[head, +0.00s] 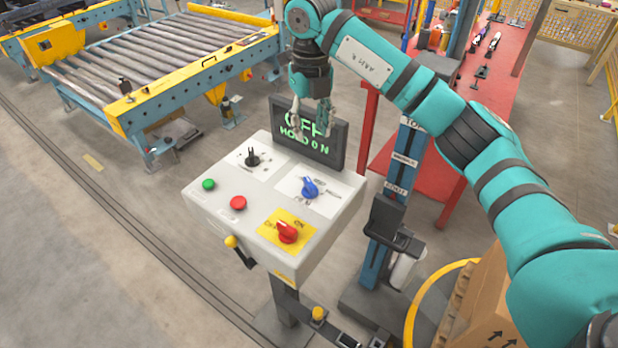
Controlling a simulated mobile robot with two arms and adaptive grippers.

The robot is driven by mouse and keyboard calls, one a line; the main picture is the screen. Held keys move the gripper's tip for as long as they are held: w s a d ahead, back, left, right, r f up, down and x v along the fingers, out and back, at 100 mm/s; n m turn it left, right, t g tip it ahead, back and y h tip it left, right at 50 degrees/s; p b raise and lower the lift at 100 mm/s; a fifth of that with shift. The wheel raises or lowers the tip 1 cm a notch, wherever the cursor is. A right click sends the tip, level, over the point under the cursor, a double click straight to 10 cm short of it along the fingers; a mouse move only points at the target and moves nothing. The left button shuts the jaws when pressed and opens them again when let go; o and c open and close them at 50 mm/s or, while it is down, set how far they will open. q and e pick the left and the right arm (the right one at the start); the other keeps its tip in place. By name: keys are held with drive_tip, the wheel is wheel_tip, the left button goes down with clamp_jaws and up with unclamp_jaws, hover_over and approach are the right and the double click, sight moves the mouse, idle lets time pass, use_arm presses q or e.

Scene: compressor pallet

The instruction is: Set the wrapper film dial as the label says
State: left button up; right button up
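A white control box (268,229) on a post holds several controls. A black knob (252,157) sits on a white plate at its back left, and a blue knob (310,188) sits on another white plate at the right. The plate print is too small to read surely, so I cannot tell which knob is the film dial. A red switch (288,232) sits on a yellow plate at the front. My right gripper (312,122) points down with its fingers apart and empty, in front of the dark display (322,153) and above the panel. My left gripper is not in view.
The display reads "OFF" and "HOLD ON", partly covered by my gripper. A green button (208,184), a red button (238,203) and a yellow-tipped lever (232,242) are on the box. A roller conveyor (160,60) stands behind left, a red table (490,75) behind right, a carton (490,300) front right.

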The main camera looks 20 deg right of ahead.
sight(310, 182)
wheel_tip(310, 182, down, 16)
drive_tip(key=p, duration=0.5)
drive_tip(key=shift+a+r, duration=0.1)
drive_tip(key=shift+r, duration=0.1)
drive_tip(key=shift+f, duration=0.45)
drive_tip(key=shift+c, duration=0.4)
clamp_jaws()
